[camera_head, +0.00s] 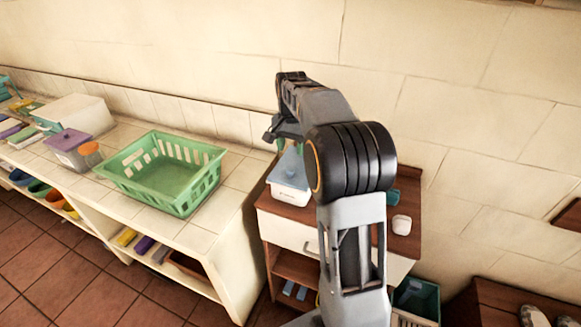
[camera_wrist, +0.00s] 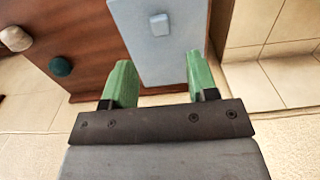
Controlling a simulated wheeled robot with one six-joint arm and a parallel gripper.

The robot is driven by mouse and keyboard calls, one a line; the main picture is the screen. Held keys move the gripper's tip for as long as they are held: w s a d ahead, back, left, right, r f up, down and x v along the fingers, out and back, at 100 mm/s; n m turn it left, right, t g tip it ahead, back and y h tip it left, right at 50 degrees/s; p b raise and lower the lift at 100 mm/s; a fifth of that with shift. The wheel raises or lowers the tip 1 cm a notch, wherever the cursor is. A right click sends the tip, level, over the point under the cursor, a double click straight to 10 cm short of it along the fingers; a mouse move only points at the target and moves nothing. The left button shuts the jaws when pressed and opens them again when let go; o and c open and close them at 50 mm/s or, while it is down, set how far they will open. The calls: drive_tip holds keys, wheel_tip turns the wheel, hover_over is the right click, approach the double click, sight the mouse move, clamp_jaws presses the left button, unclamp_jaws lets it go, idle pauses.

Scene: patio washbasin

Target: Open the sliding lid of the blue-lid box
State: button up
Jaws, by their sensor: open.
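The blue-lid box (camera_head: 290,191) is white with a pale blue lid (camera_head: 291,165). It stands on the brown top of a small cabinet, partly hidden behind my arm in the head view. In the wrist view the lid (camera_wrist: 163,52) fills the upper middle, with a small raised knob (camera_wrist: 159,24) on it. My gripper (camera_wrist: 158,72) has green fingers that are apart and empty. In the wrist view the fingertips lie on either side of the lid's near end, and the knob is beyond them. Whether they touch the lid I cannot tell. In the head view the gripper (camera_head: 279,139) is just above the box.
A green basket (camera_head: 165,172) sits on the tiled counter at left, beside a purple-lid box (camera_head: 70,146). A white cup-like item (camera_head: 401,224) and a dark teal item (camera_head: 392,197) stand on the cabinet top (camera_head: 376,237). The wall is close behind.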

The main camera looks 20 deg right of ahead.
sight(291, 169)
wheel_tip(291, 169, down, 8)
drive_tip(key=shift+f, duration=0.1)
idle(0.4)
drive_tip(key=shift+c, duration=0.5)
clamp_jaws()
drive_tip(key=shift+s, duration=0.1)
